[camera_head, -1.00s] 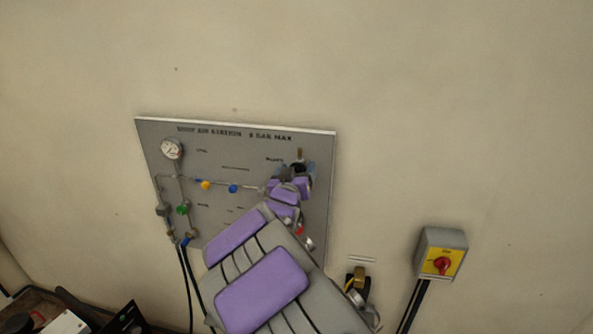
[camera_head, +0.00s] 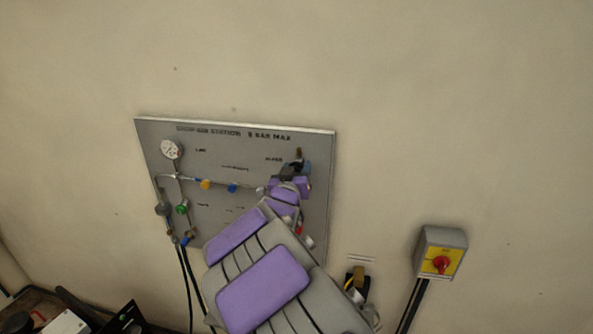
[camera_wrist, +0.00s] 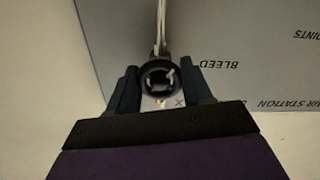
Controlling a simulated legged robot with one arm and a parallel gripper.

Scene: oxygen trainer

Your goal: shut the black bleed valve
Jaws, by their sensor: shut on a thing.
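The black bleed valve (camera_wrist: 158,74) shows in the wrist view as a round black knob at the end of a metal pipe, beside the upside-down word BLEED. My gripper (camera_wrist: 160,88) has one finger on each side of the knob and is shut on it. In the head view my gripper (camera_head: 292,170) is at the upper right of the grey panel (camera_head: 225,145). My purple and grey arm hides the panel's lower right part, and the knob is mostly covered there.
The panel also carries a gauge (camera_head: 172,149), a yellow knob (camera_head: 206,184), a blue knob (camera_head: 232,188) and a green knob (camera_head: 182,209). A yellow box with a red switch (camera_head: 441,262) is on the wall at right.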

